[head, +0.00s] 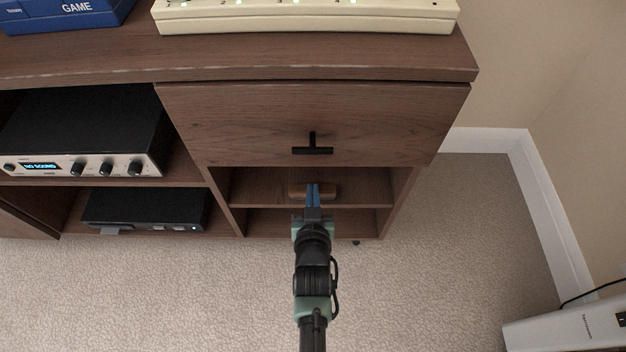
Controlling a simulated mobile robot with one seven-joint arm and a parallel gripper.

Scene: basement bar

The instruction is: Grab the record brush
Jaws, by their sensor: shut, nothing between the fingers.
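The record brush seems to be the small brown wooden piece (328,190) on the shelf inside the cabinet's open compartment, under the drawer. Its middle is hidden behind my gripper (313,187). My gripper has blue fingers that point into the compartment, right in front of the brush. The fingers look shut together with nothing held. I cannot tell from this view whether the fingertips touch the brush.
The compartment shelf (360,187) has side walls close by and a closed drawer (250,120) with a black handle (312,146) above. A silver-fronted amplifier (90,165) and a black box (145,210) sit left.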

